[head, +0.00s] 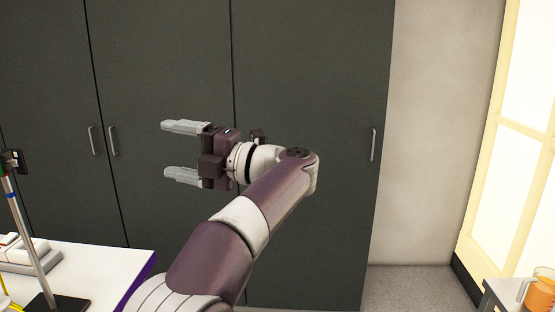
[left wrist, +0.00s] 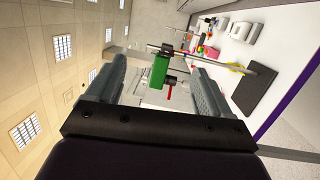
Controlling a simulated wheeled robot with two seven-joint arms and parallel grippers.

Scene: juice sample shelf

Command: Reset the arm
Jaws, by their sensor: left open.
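My left arm reaches up from the bottom of the head view and bends to the left. My left gripper (head: 165,149) is open, with its two pale fingers wide apart and pointing left. Nothing is between the fingers in the head view. In the left wrist view, the two fingers (left wrist: 155,66) stand apart, and a green block-like part (left wrist: 161,69) and a small red part show beyond or between them; their distance is unclear. My right gripper is not in view.
A white table (head: 95,262) at lower left holds a rod stand (head: 33,240) and white equipment (head: 25,255). Dark cabinets (head: 310,80) fill the background. A jug of orange juice (head: 540,290) stands on a surface at lower right. Floor shows between them.

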